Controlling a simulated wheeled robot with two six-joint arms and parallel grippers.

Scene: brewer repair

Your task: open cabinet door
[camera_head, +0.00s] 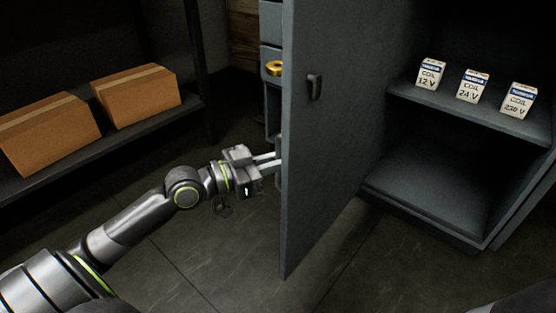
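The grey cabinet door (335,130) stands swung out at the middle of the view, with a small dark handle (315,87) on the face toward me. To its right, the cabinet (430,195) shows its open inside. My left gripper (274,160) is at the left of the door, with its fingers pointing right toward the door's near vertical edge. The fingertips end at or behind that edge, so I cannot tell whether they touch it or how far apart they are. My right gripper is not in view.
Three small coil boxes, 12 V (430,74), 24 V (473,86) and 230 V (518,100), stand on the cabinet shelf. Two cardboard boxes (135,95) sit on a dark rack at left. A yellow ring (273,68) shows behind the door. The tiled floor (215,255) is clear.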

